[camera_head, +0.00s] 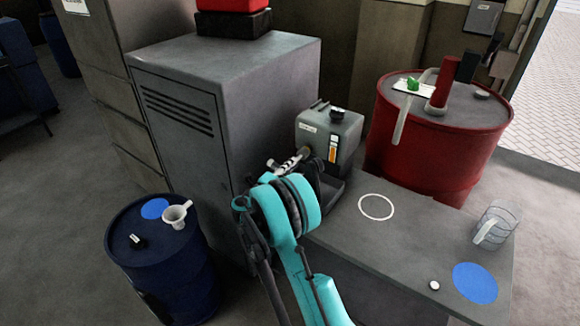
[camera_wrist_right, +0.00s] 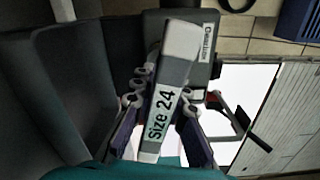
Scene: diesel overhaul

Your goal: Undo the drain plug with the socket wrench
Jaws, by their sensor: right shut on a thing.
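My right gripper (camera_wrist_right: 162,102) is shut on the socket wrench (camera_wrist_right: 160,125), a grey bar with a white "Size 24" label in the right wrist view. In the head view, the wrench (camera_head: 291,161) shows only in part beyond my teal wrist. Its far end is at the lower left of the small grey tank (camera_head: 313,127), which also shows in the wrist view (camera_wrist_right: 211,62). The drain plug cannot be made out clearly, and I cannot tell whether the wrench is seated on it. My left gripper is not in view.
A grey bench (camera_head: 350,235) has a white ring, a clear jug (camera_head: 494,228), a small white round piece (camera_head: 434,285) and a blue disc. A blue drum (camera_head: 165,270) with a white funnel (camera_head: 177,213) stands left. A tall cabinet (camera_head: 230,90) and red drum (camera_head: 435,150) stand close by.

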